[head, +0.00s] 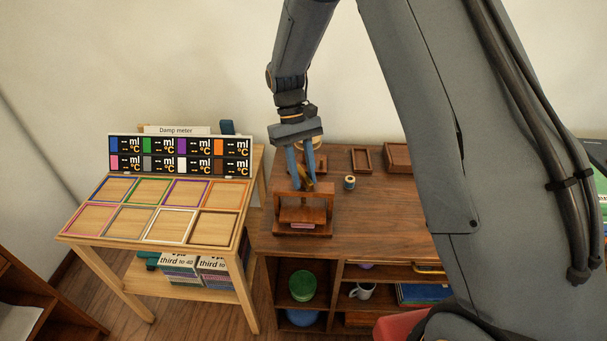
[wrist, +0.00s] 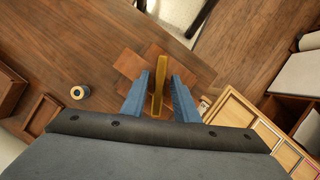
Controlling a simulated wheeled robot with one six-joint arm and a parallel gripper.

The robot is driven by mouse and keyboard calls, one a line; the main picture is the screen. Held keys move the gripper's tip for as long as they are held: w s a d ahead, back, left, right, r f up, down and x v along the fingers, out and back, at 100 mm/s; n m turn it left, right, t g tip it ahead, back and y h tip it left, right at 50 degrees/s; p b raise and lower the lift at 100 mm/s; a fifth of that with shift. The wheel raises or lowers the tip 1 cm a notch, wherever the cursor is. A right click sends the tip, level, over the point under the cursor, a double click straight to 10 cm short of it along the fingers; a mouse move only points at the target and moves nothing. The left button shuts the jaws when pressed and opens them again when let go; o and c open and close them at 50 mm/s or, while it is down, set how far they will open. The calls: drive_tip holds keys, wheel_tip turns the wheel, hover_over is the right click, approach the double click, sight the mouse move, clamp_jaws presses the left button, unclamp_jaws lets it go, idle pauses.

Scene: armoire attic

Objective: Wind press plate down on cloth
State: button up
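A small reddish-brown wooden press (head: 331,212) stands on the wooden cabinet top, with its frame upright. A press plate (head: 303,214) sits low inside the frame. A thin pinkish strip, perhaps the cloth, (head: 302,225) shows at its lower front. My gripper (head: 301,185) is above the press, pointing down. In the wrist view my gripper (wrist: 159,95) is open, one blue finger on each side of the handle, with a visible gap to each. The screw below the handle is mostly hidden.
A small spool (head: 349,183) and wooden trays (head: 361,160) are right of the press. A light wooden table (head: 250,205) with coloured frames and a "Damp meter" board (head: 180,156) stands at left. Shelves below hold a green bowl (head: 302,286) and a mug (head: 362,291).

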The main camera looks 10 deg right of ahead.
drive_tip(key=shift+r, duration=0.1)
drive_tip(key=b+v, duration=0.2)
drive_tip(key=v, duration=0.5)
drive_tip(key=shift+w+r, duration=0.2)
drive_tip(key=shift+r, duration=0.1)
